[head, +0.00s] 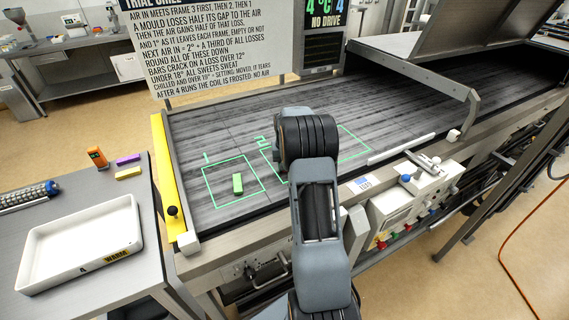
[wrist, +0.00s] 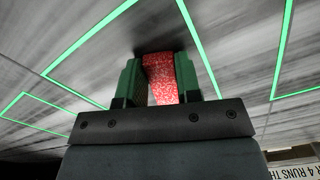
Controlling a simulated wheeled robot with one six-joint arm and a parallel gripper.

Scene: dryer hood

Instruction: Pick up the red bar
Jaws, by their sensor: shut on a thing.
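The red bar (wrist: 160,80) shows in the wrist view between the two green fingers of my gripper (wrist: 159,70). The gripper is shut on it, with one finger along each side. A dark shadow lies at the bar's far end; I cannot tell whether the bar touches the belt or is just above it. In the head view my arm hides the gripper and the red bar, over the marked frame labelled 2 (head: 268,150).
A green bar (head: 237,184) lies in frame 1 (head: 206,192) on the dark belt (head: 400,105). A raised hood (head: 440,35) stands at the back right. On the left table are a white tray (head: 30,262), an orange block (head: 97,157), a purple bar (head: 127,159) and a yellow bar (head: 128,173).

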